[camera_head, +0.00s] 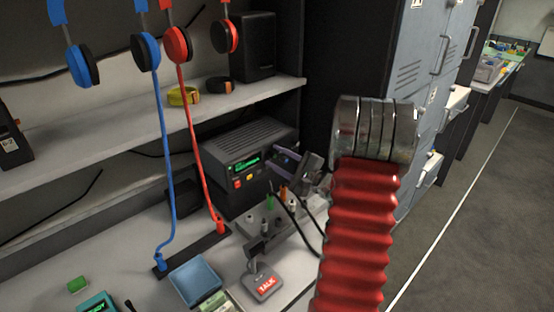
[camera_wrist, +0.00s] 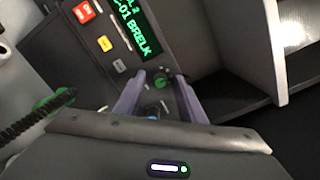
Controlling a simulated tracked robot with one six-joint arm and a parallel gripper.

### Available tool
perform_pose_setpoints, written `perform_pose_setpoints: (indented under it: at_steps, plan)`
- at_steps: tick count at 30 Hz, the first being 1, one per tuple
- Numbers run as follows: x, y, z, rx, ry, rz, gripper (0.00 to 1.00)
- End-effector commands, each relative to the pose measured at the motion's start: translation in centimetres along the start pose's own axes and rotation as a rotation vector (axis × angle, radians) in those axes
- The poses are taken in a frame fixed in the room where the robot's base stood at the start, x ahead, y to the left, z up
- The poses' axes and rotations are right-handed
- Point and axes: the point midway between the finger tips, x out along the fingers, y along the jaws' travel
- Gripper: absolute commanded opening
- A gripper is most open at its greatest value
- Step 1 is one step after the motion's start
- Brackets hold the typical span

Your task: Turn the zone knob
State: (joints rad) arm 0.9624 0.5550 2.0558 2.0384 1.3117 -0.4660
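The radio unit (camera_head: 248,143) is a dark box with a green lit display on the lower counter. In the wrist view its face shows the display (camera_wrist: 134,24) and a small dark, greenish knob (camera_wrist: 160,79), which I take for the zone knob. My gripper (camera_wrist: 158,84) has two purple fingers, set apart, with the knob between or just beyond their tips. I see a gap on each side of it and cannot tell any contact. In the head view my gripper (camera_head: 275,160) is at the right of the radio's face and hides the knob.
Red (camera_wrist: 84,12) and yellow (camera_wrist: 119,65) buttons are beside the display. A red and a blue headset cable run down to a dark strip on the counter. A TALK microphone base (camera_head: 264,284) and blue box (camera_head: 195,281) stand in front. Lockers (camera_head: 420,75) stand right.

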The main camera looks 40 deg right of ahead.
Motion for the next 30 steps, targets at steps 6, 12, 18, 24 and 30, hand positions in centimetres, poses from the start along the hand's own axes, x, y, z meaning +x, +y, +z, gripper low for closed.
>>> perform_pose_setpoints:
  at_steps: [6, 12, 18, 24, 30]
  plan:
    - [-0.04, -0.01, -0.01, 0.000, 0.000, 0.000, 0.28]
    - [-0.06, -0.02, -0.02, 0.000, 0.000, 0.000, 0.14]
    - [-0.07, 0.03, -0.02, 0.000, 0.000, 0.000, 0.00]
    - [-0.06, 0.20, 0.12, 0.004, -0.001, 0.002, 0.00]
    - [-0.06, 0.20, 0.02, 0.038, -0.002, 0.002, 0.00]
